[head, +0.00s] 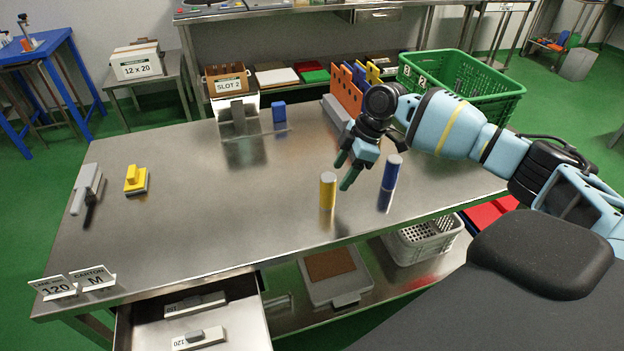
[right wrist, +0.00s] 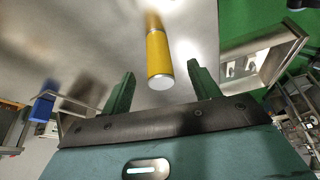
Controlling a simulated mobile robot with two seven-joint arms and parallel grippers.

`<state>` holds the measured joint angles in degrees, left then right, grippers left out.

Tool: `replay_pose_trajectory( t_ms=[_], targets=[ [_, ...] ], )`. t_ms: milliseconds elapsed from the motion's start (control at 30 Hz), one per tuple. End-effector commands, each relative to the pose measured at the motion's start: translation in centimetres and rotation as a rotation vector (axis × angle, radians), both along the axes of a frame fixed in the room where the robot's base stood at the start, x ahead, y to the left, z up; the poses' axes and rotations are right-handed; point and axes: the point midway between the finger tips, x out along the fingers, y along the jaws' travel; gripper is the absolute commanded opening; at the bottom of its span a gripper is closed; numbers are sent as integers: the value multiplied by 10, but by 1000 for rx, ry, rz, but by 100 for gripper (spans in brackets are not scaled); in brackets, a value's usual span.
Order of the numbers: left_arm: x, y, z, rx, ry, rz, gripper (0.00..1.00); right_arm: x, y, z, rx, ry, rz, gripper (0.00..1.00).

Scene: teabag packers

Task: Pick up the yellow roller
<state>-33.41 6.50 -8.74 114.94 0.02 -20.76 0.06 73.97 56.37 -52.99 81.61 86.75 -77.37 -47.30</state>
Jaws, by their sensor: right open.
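The yellow roller (head: 328,190) stands upright on the steel table near its front edge, a yellow cylinder with a pale end. In the right wrist view the yellow roller (right wrist: 159,56) shows ahead of the fingers, between their lines. My right gripper (head: 346,174) is just above and right of the roller in the head view, fingers pointing down. It also shows in the right wrist view (right wrist: 160,84), open with green fingers apart and nothing between them. My left gripper is not in view.
A blue roller (head: 391,172) stands upright just right of the right gripper. A yellow-handled block (head: 135,179) and a grey tool (head: 87,187) lie at the left. An open drawer (head: 240,320) juts out at the front left. The table's middle is clear.

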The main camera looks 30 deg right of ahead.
Motion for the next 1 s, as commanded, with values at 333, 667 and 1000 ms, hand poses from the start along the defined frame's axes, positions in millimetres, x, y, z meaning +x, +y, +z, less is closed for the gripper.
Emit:
replay_pose_trajectory(
  t_ms=[333,667,1000],
  targets=[
    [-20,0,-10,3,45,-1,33,0,0,-2,1,1,-1,61],
    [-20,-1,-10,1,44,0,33,5,9,-24,0,0,-1,61],
    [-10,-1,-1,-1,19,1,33,12,26,-51,0,0,0,61]
  ],
)
